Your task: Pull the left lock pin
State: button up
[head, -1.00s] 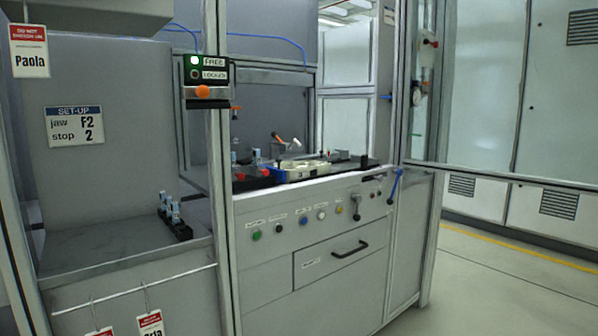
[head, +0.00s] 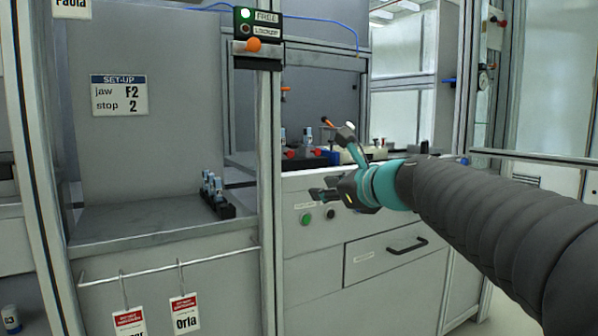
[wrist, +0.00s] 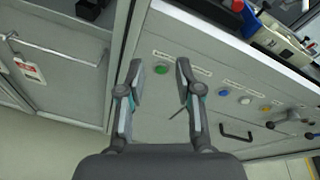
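My gripper (wrist: 159,72) is open and empty in the wrist view, its two fingers apart in front of the grey cabinet front. In the head view my gripper (head: 335,178) reaches in from the right, before the bench edge. Two red knobs, a left one (head: 291,154) and a right one (head: 317,152), show at the front of the bench opening. They may be the lock pins, but I cannot tell. My gripper is apart from them, lower and nearer. A red part (wrist: 238,6) shows at the top of the wrist view. My arm hides part of the bench.
An indicator box (head: 258,38) with a lit green FREE lamp and an orange knob hangs on the upright post. A green button (head: 306,219) and a drawer handle (head: 408,246) are on the cabinet front. Tags hang from a rail (head: 170,265) at left.

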aim_at(291, 154)
jog(key=w+a+r+m+t, duration=0.1)
jog(key=w+a+m, duration=0.1)
jog(key=w, duration=0.4)
jog(key=w+a+r+m, duration=0.1)
jog(key=w+a+m, duration=0.2)
jog(key=w, duration=0.4)
jog(key=w+a+r+m+t+y, duration=0.1)
jog(key=w+a+r+m, duration=0.1)
jog(key=w, duration=0.4)
jog(key=shift+w+a+m+t, duration=0.15)
jog(key=shift+a+m+t, duration=0.15)
jog(key=shift+a+m, duration=0.4)
grip_shut()
